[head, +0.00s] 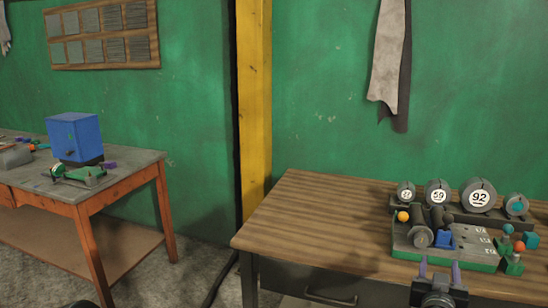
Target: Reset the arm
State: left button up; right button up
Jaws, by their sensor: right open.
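My right gripper (439,270) is at the bottom right in the head view, in front of the near edge of the wooden table. Its two fingers point up and stand apart, with nothing seen between them. Beyond it, on the table, is a green-based fixture (402,248) with a grey top plate. A dark grey cylindrical part (421,237) and a small blue block (444,237) sit on the plate. An orange-yellow ball (403,216) shows at the fixture's left. I cannot clearly make out an arm on it. My left gripper is not seen.
Round grey weights, one marked 92 (480,195), stand in a row behind the fixture. Ball-topped knobs (519,247) stand at its right. The wooden tabletop (320,220) is clear to the left. A yellow post (254,100) rises behind. Another table (130,162) holds a blue box (75,136).

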jog(key=s+a+f+n+g+y, duration=0.1)
jog(key=s+a+f+g+y, duration=0.15)
jog(key=a+f, duration=0.5)
jog(key=s+a+f+g+y, duration=0.2)
jog(key=a+f+y, duration=0.25)
jog(key=f, duration=0.55)
jog(key=s+a+f+n+g+y, duration=0.1)
jog(key=s+a+f+g+y, duration=0.1)
jog(key=a+f, duration=0.6)
jog(key=s+a+f+g+y, duration=0.1)
jog(key=s+a+f+g, duration=0.3)
jog(key=s+f, duration=0.4)
jog(key=s+a+f+g+y, duration=0.2)
jog(key=s+a+f+g, duration=0.2)
jog(key=s, duration=1.2)
jog(key=a+f, duration=0.3)
jog(key=f, duration=0.2)
jog(key=shift+s+f+n, duration=0.3)
